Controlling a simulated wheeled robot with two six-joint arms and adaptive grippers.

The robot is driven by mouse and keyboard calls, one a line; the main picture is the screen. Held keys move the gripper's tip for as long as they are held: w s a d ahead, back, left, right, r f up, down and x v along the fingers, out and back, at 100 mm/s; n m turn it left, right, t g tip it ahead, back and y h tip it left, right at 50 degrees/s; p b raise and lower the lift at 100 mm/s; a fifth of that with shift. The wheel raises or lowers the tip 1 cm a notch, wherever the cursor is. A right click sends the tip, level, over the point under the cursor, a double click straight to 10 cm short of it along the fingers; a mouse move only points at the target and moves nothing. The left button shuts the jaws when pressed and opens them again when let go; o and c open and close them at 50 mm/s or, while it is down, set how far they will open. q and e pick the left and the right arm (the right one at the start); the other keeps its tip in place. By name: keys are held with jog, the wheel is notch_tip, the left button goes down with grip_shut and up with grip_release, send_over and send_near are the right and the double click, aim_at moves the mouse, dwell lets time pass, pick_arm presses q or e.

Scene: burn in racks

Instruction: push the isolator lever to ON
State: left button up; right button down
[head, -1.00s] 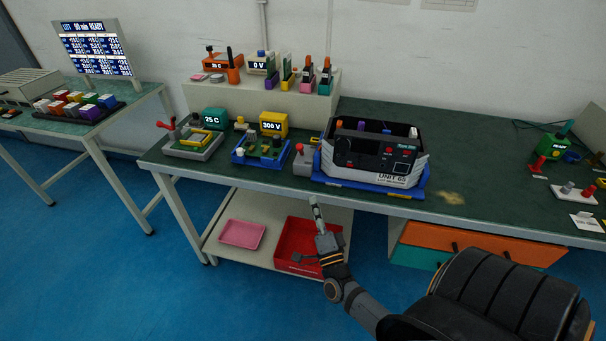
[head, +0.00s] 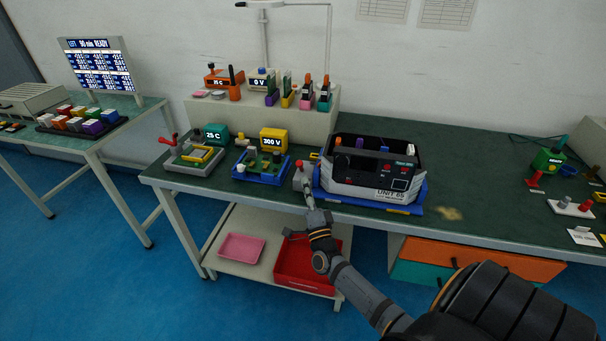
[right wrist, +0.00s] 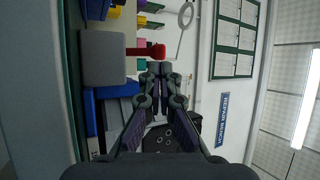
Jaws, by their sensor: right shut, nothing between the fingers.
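The isolator is a small grey box (head: 298,181) near the front edge of the bench, just left of the large white and black unit. Its lever has a red knob (head: 298,163). In the right wrist view the grey box (right wrist: 104,58) lies at the left and its red-tipped lever (right wrist: 150,50) sticks out toward the fingertips. My right gripper (head: 308,190) is shut and empty, right at the front of the box; in the right wrist view its fingertips (right wrist: 160,68) are beside the red knob. I cannot tell whether they touch. No ON marking is readable. My left gripper is not in view.
The large unit (head: 366,189) in its blue tray stands close on the right. A blue fixture (head: 262,176) with a yellow 300 V meter (head: 273,139) stands on the left. A red bin (head: 309,281) sits on the shelf below.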

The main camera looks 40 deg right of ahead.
aim_at(300, 167)
jog(key=shift+x, duration=1.8)
